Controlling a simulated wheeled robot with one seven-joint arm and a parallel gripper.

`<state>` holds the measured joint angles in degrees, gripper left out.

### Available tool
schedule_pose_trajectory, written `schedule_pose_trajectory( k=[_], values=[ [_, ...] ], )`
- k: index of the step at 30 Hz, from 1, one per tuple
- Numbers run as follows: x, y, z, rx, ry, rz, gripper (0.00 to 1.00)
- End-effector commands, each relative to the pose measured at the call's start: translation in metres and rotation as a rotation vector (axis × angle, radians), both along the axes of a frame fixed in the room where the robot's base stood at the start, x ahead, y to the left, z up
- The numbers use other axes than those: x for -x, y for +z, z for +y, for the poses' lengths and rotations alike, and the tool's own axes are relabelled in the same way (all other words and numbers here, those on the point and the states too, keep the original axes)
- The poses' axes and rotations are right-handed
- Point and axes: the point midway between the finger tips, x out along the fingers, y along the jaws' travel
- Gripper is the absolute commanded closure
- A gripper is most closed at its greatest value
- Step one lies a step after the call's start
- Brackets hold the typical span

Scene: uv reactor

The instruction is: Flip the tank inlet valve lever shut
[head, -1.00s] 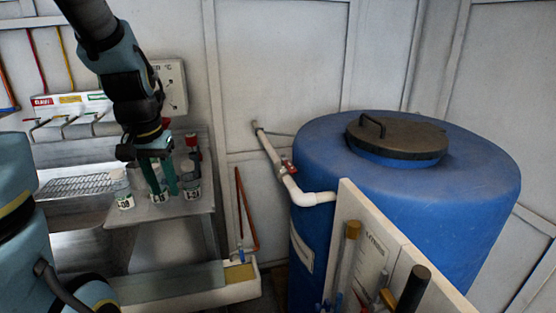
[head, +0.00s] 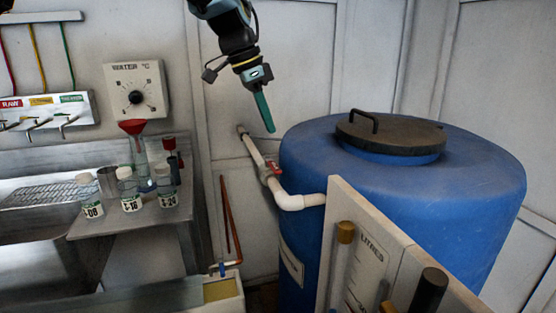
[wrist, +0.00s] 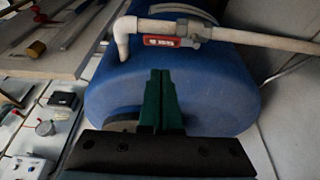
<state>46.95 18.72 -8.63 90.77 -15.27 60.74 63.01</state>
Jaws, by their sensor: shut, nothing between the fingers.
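The tank inlet valve lever (head: 272,169) is a small red handle on the white inlet pipe (head: 253,152), which runs from the wall down to the blue tank (head: 430,210). In the wrist view the red lever (wrist: 160,42) lies along the pipe, beyond the fingertips. My gripper (head: 268,127) is shut and empty, its green fingers pointing down above the valve and apart from it. In the wrist view the green fingers (wrist: 160,75) are together, just short of the lever.
A white panel (head: 333,245) with gauge tubes stands in front of the tank. Labelled bottles (head: 130,190) and a red funnel (head: 132,127) stand on the shelf (head: 150,218) at left. A black lid (head: 390,135) with a handle tops the tank. Space above the pipe is open.

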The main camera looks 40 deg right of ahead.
Motion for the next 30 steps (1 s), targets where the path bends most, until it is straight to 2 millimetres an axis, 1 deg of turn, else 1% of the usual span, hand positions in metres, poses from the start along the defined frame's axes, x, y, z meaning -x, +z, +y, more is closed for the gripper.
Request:
schedule_pose_trajectory(
  k=[4, 7, 11, 15, 21, 25, 30],
  values=[
    [0.000, -0.002, 0.000, -0.001, 0.002, 0.000, 1.00],
    [0.001, -0.008, -0.002, -0.003, 0.002, 0.002, 1.00],
    [0.003, -0.026, -0.007, -0.004, 0.003, 0.003, 1.00],
    [0.007, -0.050, -0.015, -0.006, 0.003, 0.004, 1.00],
    [0.010, -0.079, -0.025, -0.004, 0.002, 0.002, 1.00],
    [0.011, -0.090, -0.029, -0.002, 0.005, 0.001, 1.00],
    [0.011, -0.095, -0.030, -0.001, 0.005, 0.000, 1.00]
  ],
)
